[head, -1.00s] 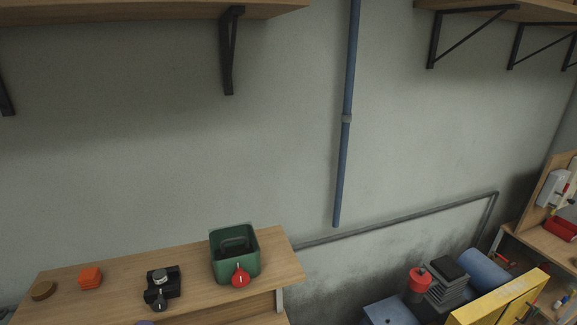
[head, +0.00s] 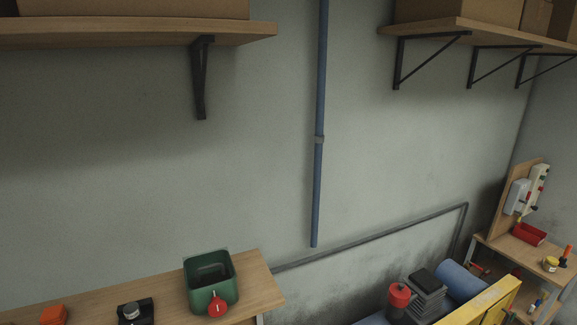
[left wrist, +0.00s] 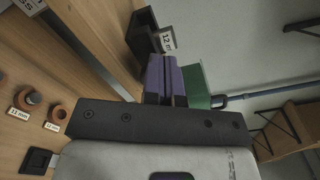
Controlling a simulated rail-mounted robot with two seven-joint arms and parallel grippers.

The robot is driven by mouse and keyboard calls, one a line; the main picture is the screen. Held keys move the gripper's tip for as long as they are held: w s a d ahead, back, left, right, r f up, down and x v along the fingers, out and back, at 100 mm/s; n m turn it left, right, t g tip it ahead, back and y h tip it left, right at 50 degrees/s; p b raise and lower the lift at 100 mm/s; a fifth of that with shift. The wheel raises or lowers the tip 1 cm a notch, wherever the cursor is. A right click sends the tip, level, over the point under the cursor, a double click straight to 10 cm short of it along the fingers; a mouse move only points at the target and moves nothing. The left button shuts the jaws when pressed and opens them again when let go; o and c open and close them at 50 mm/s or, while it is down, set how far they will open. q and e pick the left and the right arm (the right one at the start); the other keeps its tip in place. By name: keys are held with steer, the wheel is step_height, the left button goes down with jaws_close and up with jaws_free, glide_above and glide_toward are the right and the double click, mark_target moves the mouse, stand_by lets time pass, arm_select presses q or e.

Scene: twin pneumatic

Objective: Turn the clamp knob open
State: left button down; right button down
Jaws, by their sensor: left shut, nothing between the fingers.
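I cannot tell for sure which part is the clamp knob. In the head view a green open-topped box (head: 212,297) stands on a wooden bench top, with a red knob (head: 217,307) on its front. To its left a black block (head: 141,309) with a grey round top is cut off by the bottom edge. My left gripper (left wrist: 165,62) shows in the left wrist view, its purple fingers shut and empty. A green surface (left wrist: 196,84) shows just beyond them. The left gripper is outside the head view. The right gripper is in neither view.
An orange piece (head: 53,315) lies on the bench (head: 258,290) at left. In the wrist view a black holder (left wrist: 142,34) labelled 12 m is beside the fingers, and copper rings (left wrist: 56,113) hang on a wooden board. A yellow panel (head: 480,303) stands at lower right.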

arm_select(q)
steer(key=shift+w+a+f, duration=0.1)
steer(key=shift+w+f, duration=0.05)
steer(key=shift+f, duration=0.4)
steer(key=shift+p, duration=0.35)
steer(key=shift+f+p, duration=0.2)
steer(key=shift+p, duration=1.2)
steer(key=shift+f+p, duration=0.1)
steer(key=shift+p, duration=0.25)
stand_by(0.6)
steer(key=shift+s+d+r+p, duration=0.2)
steer(key=shift+s+d+p, duration=0.15)
steer(key=shift+s, duration=0.5)
steer(key=shift+s+d+r+p, duration=0.3)
steer(key=shift+s+p, duration=0.1)
steer(key=shift+s, duration=0.45)
steer(key=shift+s+d+r+p, duration=0.15)
steer(key=shift+s+d+p, duration=0.2)
steer(key=shift+s, duration=0.5)
